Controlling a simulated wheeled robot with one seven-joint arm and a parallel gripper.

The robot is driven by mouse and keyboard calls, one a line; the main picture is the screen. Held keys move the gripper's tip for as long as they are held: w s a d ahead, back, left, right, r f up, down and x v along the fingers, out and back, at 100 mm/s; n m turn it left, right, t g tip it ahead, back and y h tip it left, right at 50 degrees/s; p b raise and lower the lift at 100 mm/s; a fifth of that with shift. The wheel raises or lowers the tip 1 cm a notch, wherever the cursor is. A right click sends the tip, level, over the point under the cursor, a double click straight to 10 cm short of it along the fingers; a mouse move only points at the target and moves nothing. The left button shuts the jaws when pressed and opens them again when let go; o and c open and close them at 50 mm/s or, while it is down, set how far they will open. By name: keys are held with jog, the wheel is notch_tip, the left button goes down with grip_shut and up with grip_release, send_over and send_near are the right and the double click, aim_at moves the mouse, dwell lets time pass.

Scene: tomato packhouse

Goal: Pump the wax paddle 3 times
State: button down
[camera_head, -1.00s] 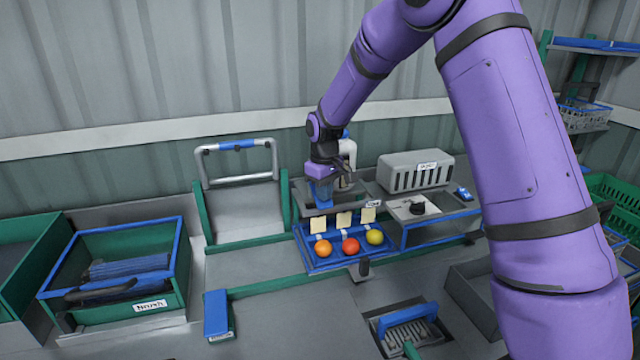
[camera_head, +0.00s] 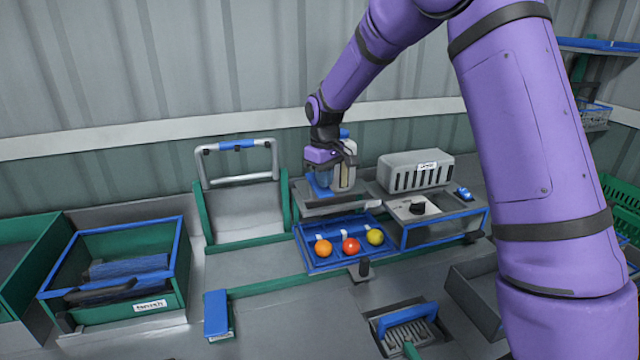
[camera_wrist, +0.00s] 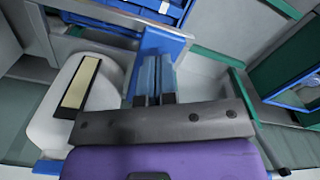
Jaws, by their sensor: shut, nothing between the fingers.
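The wax paddle appears to be the blue plate (camera_head: 319,190) at the front of a white, rounded dispenser (camera_head: 347,172) with a pale strip on it. The paddle shows in the wrist view (camera_wrist: 158,36), and the dispenser stands to its left (camera_wrist: 88,104). My gripper (camera_head: 319,182) is shut and empty, pointing down over the paddle. In the wrist view its fingertips (camera_wrist: 157,62) overlap the blue plate; I cannot tell whether they touch it. Below, three fruits, orange (camera_head: 323,247), red (camera_head: 351,245) and yellow (camera_head: 375,237), sit in a blue tray (camera_head: 318,264).
A grey slotted box (camera_head: 415,172) and a bench unit with a black knob (camera_head: 417,208) stand close on the right. A framed chute with a handle (camera_head: 238,205) stands left. A green bin with blue rim (camera_head: 183,262) is at far left.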

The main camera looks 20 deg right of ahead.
aim_at(324, 191)
dwell(0.4)
jog(key=shift+f, duration=2.05)
jog(key=shift+r, duration=2.25)
notch_tip(324, 191, up, 4)
jog(key=shift+r, duration=0.5)
